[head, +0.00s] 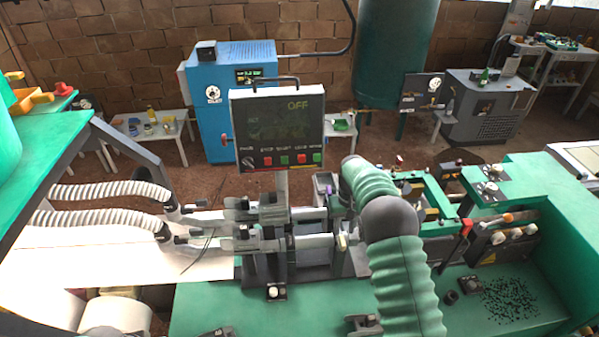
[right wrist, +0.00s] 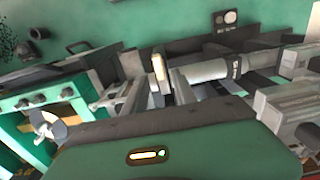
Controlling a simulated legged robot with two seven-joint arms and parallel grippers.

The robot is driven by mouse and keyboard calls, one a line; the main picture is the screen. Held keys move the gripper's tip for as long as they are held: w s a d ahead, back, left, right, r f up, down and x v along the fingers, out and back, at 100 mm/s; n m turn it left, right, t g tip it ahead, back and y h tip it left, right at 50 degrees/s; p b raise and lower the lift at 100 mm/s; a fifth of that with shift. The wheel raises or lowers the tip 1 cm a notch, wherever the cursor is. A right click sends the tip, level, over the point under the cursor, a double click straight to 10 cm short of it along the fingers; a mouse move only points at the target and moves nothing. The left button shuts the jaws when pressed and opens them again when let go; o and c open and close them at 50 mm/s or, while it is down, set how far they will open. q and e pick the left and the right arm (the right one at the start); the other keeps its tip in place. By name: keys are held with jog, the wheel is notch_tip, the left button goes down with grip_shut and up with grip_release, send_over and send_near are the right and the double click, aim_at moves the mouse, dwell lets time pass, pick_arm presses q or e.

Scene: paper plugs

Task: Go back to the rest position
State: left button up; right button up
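My right arm rises from the bottom of the head view over the green paper-plug machine (head: 330,298). My right gripper (head: 342,222) is low over the machine's middle rails, partly hidden by my own wrist. In the right wrist view its two grey fingers (right wrist: 157,92) stand apart, with a cream-tipped lever (right wrist: 160,68) showing just beyond the gap. I see nothing held between them. Whether the fingers touch the lever is unclear. My left gripper is not in view.
The control panel (head: 278,128) stands behind the rails and reads OFF. White hoses (head: 105,190) run in from the left. A red-tipped lever (head: 466,228) and scattered black bits (head: 510,300) are on the right. Open floor and a blue machine (head: 232,100) lie behind.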

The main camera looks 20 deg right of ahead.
jog(key=shift+s+a+f+b, duration=0.1)
jog(key=shift+s+a+b, duration=0.1)
jog(key=shift+b, duration=0.1)
jog(key=s+a+f+n+t+b, duration=0.1)
jog(key=s+a+b, duration=0.5)
jog(key=s, duration=0.7)
jog(key=s+a+f+n+t+b, duration=0.1)
jog(key=s+a+f+b, duration=0.2)
jog(key=s, duration=0.9)
jog(key=a+b, duration=0.3)
jog(key=a, duration=0.1)
jog(key=shift+s+a+f+t, duration=0.2)
jog(key=shift+s+a+t, duration=0.1)
jog(key=shift+s, duration=0.1)
jog(key=shift+a, duration=0.1)
jog(key=shift+a, duration=0.1)
